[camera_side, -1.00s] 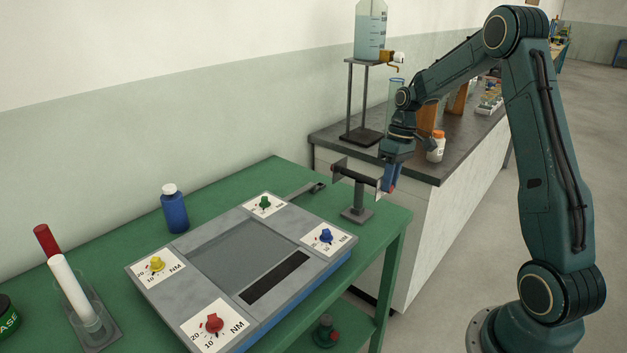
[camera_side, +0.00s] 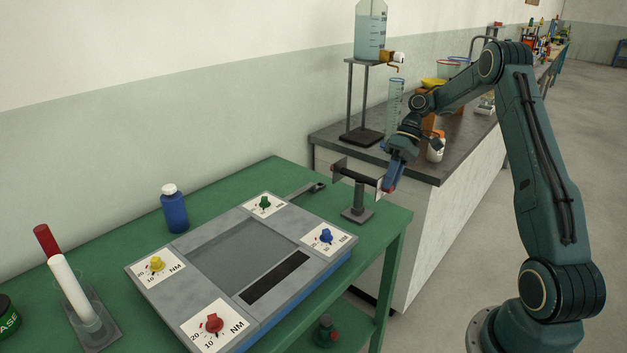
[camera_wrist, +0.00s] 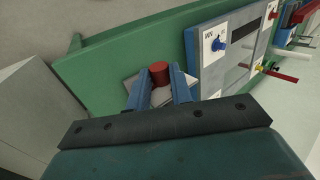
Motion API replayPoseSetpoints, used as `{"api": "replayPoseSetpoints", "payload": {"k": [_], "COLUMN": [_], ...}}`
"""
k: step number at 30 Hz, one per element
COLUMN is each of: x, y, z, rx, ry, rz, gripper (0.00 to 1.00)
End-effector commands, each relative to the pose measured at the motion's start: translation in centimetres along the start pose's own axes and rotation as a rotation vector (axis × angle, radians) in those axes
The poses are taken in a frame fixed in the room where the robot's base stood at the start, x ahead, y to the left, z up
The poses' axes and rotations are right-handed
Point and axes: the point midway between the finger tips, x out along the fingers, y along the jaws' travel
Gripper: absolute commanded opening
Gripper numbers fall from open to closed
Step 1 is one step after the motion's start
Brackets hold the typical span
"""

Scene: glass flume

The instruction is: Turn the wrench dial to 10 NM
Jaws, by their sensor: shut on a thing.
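A stand (camera_side: 356,212) on the green table carries a dark horizontal bar with a pale plate (camera_side: 341,176) at its left end. At its right end, another pale plate (camera_wrist: 132,84) and a red knob (camera_wrist: 159,72) show. My gripper (camera_side: 382,188) is at that right end. In the wrist view, its blue fingers (camera_wrist: 159,78) are shut on the red knob from both sides. The knob's setting is hidden. A grey panel (camera_side: 190,243) bears four NM dials: red (camera_side: 212,323), yellow (camera_side: 156,264), green (camera_side: 264,202) and blue (camera_side: 325,236). My gripper is apart from them.
A blue bottle (camera_side: 174,213) stands behind the panel. A beaker with red and white rods (camera_side: 72,288) is at the left.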

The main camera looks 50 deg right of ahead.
Motion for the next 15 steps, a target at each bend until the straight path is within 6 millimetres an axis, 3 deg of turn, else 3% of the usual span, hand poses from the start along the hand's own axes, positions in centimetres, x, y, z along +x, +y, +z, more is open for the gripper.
{"api": "replayPoseSetpoints", "payload": {"k": [15], "x": [0.08], "y": [0.19], "z": [0.0], "rx": [0.002], "ry": [-0.001], "rz": [-0.071], "gripper": [0.0]}}
